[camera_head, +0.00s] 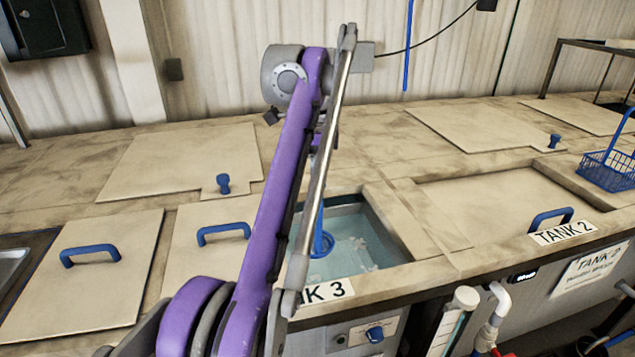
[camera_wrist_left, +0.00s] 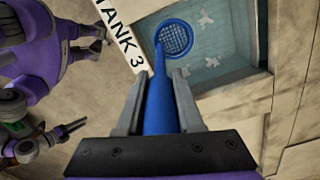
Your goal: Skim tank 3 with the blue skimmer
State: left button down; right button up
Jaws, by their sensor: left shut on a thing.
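The open tank 3 (camera_head: 384,225) holds pale water with white flakes (camera_wrist_left: 206,18) floating on it. The blue skimmer (camera_head: 322,243) is in the tank opening, mostly hidden behind my purple left arm in the head view. In the left wrist view, its round mesh head (camera_wrist_left: 176,40) is over or in the water, which I cannot tell apart. My left gripper (camera_wrist_left: 160,75) is shut on the skimmer's blue handle (camera_wrist_left: 160,105). The tank 3 label (camera_head: 327,291) is on the front edge.
Tank 2 (camera_head: 500,205) at the right is covered by a lid with a blue handle (camera_head: 550,218). A blue basket (camera_head: 610,165) stands at the far right. Lids with blue handles (camera_head: 90,254) lie at the left. A white pipe (camera_head: 497,305) rises in front.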

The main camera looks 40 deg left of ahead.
pick_arm(q)
jog(key=shift+s+f, duration=0.2)
jog(key=shift+f, duration=0.3)
jog(key=b, duration=0.7)
send_near(316, 253)
notch_tip(316, 253, down, 5)
jog(key=shift+a+f, duration=0.1)
jog(key=shift+a, duration=0.05)
jog(key=shift+f+b, duration=0.4)
jog(key=shift+f, duration=0.35)
pick_arm(e)
jog(key=s+f, duration=0.4)
jog(key=f, duration=0.6)
jog(key=shift+f+g, duration=0.4)
pick_arm(q)
jog(key=shift+w, duration=0.1)
pick_arm(e)
jog(key=shift+s, duration=0.1)
